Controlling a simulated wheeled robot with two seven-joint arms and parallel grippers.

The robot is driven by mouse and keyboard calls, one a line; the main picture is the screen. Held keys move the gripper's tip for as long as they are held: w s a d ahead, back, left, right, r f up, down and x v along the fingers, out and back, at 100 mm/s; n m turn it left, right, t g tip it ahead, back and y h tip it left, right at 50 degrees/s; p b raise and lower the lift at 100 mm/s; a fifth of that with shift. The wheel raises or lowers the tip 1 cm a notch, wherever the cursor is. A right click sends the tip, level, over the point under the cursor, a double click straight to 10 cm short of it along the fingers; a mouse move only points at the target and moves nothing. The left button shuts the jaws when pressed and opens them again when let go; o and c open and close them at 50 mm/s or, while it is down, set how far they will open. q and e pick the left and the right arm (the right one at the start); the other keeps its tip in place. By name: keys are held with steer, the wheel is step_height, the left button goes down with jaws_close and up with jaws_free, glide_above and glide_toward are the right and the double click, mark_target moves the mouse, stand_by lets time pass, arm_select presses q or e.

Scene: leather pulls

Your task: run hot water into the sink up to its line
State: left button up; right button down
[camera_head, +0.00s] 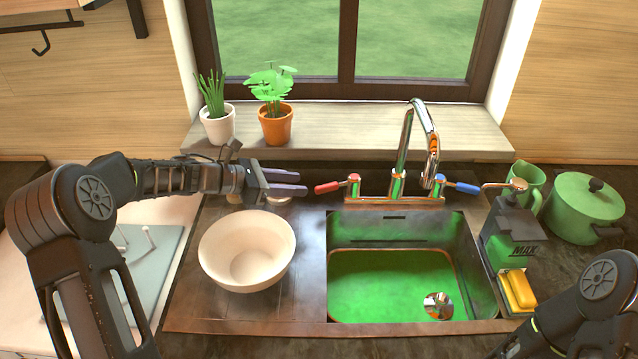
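The sink basin (390,285) has a green-looking floor with a band around its lower wall and a round metal drain piece (438,305). I cannot tell if water lies in it. The chrome faucet (404,150) stands behind it, with no stream visible from its spout. A red-handled lever (329,187) points left and a blue-handled lever (462,187) points right. My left gripper (303,184) is open and empty, its fingertips just left of the red handle and apart from it. Part of my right arm shows at bottom right; its gripper is out of view.
A cream bowl (247,250) stands left of the basin, below my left gripper. A dark dispenser (510,235) near lettering "MAX", a yellow sponge (519,290), a green mug (527,184) and a green pot (583,208) are at right. Two potted plants stand on the sill (350,128).

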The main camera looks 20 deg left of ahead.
mark_target(324, 186)
arm_select(q)
steer(key=p+x, duration=0.2)
steer(key=x, duration=0.5)
steer(key=shift+w+d+f+p, duration=0.2)
steer(key=shift+w+d+p, duration=0.05)
steer(key=shift+p, duration=0.05)
steer(key=shift+c, duration=0.6)
jaws_close()
stand_by(0.6)
